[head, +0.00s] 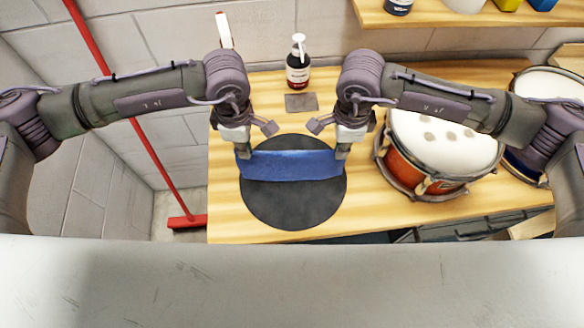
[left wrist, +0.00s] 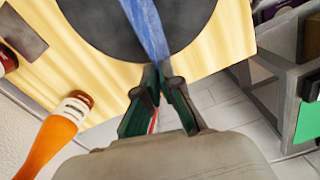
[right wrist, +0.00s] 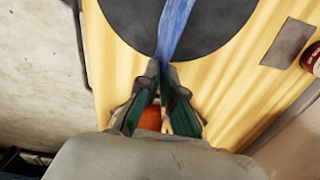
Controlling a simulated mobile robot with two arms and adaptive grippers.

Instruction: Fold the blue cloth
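The blue cloth (head: 290,166) is a wide band stretched between my two grippers over a round black pad (head: 292,208) on the wooden bench. My left gripper (head: 243,153) is shut on the cloth's left end. My right gripper (head: 342,153) is shut on its right end. In the left wrist view the cloth (left wrist: 147,28) runs as a narrow strip away from the closed fingertips (left wrist: 162,70). The right wrist view shows the same strip (right wrist: 174,25) from the other fingertips (right wrist: 162,68). I cannot tell whether the cloth's lower edge touches the pad.
A red drum with a white head (head: 440,150) stands on the bench to the right. A dark pump bottle (head: 298,68) and a small grey square (head: 300,103) are at the back. A red broom (head: 150,135) leans left of the bench. A shelf (head: 440,12) is above right.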

